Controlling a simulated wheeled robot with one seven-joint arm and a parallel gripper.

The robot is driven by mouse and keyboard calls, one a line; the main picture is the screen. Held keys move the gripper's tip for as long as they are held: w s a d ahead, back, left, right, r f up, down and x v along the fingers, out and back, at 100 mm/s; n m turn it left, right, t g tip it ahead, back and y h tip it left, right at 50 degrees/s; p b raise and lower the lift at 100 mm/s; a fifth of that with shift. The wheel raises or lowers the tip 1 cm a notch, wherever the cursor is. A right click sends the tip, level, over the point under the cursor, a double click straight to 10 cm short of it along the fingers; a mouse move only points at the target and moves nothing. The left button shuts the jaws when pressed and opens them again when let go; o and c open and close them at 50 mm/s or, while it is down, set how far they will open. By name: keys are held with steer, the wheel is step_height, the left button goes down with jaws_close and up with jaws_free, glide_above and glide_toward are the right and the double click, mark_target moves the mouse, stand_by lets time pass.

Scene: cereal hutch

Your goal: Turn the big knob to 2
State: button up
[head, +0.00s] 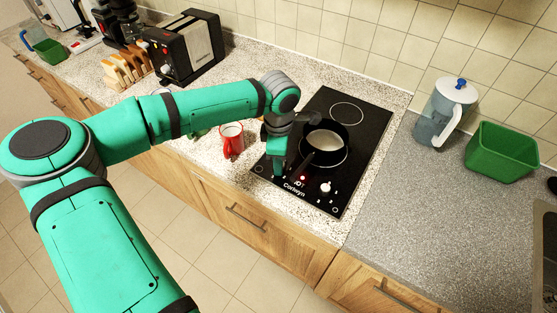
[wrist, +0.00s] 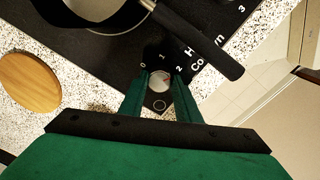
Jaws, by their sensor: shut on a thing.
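A black cooktop (head: 362,135) is set in the counter, with a dark pan (head: 325,143) on one burner ring. My gripper (wrist: 160,85) is at the cooktop's front edge, its two green fingers shut on a pale round knob (wrist: 160,79). The numbers 0, 1 and 2 are printed around this knob. A small reddish mark shows on the knob, but its exact direction is hard to tell. In the head view my gripper (head: 278,170) hides this knob. A second white knob (head: 325,187) stands free to the right.
The pan's black handle (wrist: 200,38) reaches over the cooktop's front, close to my fingers. A red mug (head: 231,139) stands left of the cooktop. A round wooden board (wrist: 28,80) shows in the wrist view. A pitcher (head: 445,110) and a green bin (head: 502,152) stand right.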

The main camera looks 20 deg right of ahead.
steer(key=shift+s+d, duration=0.15)
steer(key=shift+s, duration=0.05)
steer(key=o, duration=1.1)
steer(key=shift+c, duration=0.2)
steer(key=shift+w, duration=0.1)
steer(key=shift+r, duration=0.1)
step_height(320, 180, up, 11)
steer(key=shift+s+a+f, duration=0.2)
steer(key=shift+s, duration=0.1)
